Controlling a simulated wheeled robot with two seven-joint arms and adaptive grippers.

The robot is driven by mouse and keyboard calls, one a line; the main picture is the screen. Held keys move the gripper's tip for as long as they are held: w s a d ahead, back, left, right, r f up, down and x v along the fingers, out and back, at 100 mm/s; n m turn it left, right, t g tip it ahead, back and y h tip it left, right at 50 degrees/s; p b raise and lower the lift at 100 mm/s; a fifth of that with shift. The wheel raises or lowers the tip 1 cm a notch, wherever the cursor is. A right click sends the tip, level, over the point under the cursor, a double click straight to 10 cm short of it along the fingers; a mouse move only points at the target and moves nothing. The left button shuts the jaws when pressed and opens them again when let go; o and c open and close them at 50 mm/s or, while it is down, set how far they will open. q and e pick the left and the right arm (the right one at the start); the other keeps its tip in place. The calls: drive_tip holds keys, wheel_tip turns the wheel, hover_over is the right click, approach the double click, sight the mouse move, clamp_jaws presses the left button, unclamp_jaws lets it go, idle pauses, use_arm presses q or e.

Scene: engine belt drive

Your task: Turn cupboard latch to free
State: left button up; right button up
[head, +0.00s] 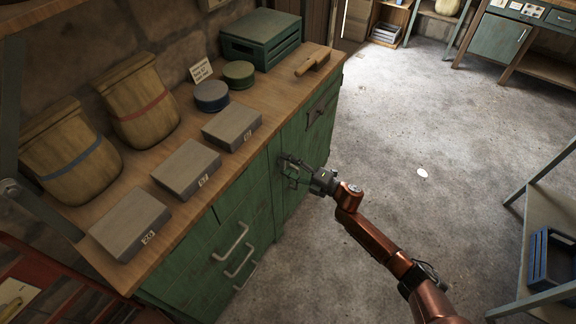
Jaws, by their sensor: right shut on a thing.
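The green cupboard (312,148) forms the right end of the wooden-topped cabinet, below the worktop edge. My right gripper (291,170) is at the left side of the cupboard front, its arm reaching in from the lower right. It is shut on the cupboard latch, which is small and mostly hidden by the fingers, so I cannot tell which way the latch is turned. The cupboard door looks closed. My left gripper is not in view.
The worktop (182,230) bears several grey boxes, two sacks, two round tins (212,96) and a green crate (261,40). Drawers with metal handles (232,241) are left of my gripper. The concrete floor (420,120) to the right is open; a bench (548,200) stands at the right edge.

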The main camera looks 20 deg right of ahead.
drive_tip(key=shift+w+d, duration=0.1)
drive_tip(key=o, duration=1.1)
drive_tip(key=shift+o, duration=0.2)
drive_tip(key=v, duration=1.2)
